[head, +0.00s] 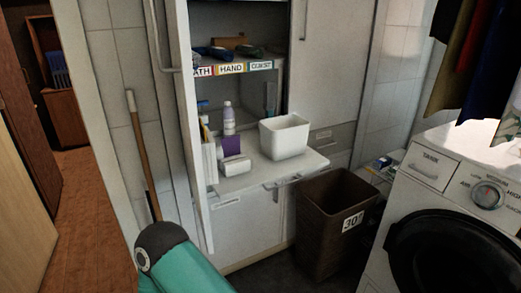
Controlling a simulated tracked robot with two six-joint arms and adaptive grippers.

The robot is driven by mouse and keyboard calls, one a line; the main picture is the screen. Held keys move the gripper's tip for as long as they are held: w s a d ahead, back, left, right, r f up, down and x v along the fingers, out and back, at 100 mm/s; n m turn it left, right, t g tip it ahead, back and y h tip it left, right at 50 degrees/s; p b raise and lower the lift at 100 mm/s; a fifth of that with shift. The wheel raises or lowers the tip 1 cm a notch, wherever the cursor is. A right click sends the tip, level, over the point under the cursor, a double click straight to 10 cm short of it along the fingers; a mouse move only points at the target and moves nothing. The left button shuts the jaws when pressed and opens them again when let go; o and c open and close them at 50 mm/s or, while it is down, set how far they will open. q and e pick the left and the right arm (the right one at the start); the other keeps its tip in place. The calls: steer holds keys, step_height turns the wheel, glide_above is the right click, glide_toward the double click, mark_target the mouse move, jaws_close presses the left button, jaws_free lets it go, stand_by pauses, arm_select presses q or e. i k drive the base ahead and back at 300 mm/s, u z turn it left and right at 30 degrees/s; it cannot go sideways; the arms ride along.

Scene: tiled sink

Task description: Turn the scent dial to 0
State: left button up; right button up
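A round pale dial (488,194) sits on the upper front of the white front-loading machine (432,195) at the right. Small lettering surrounds it, too small to read with certainty, so I cannot tell whether it is the scent dial or where it is set. No other dial is clear in the head view. A teal link of my arm shows at the bottom left. Neither of my grippers is in view.
A wooden pole (143,150) leans at left.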

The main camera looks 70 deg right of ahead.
mark_target(219, 152)
steer(key=z, duration=0.15)
steer(key=k, duration=1.05)
steer(key=z, duration=1.2)
steer(key=i, duration=1.7)
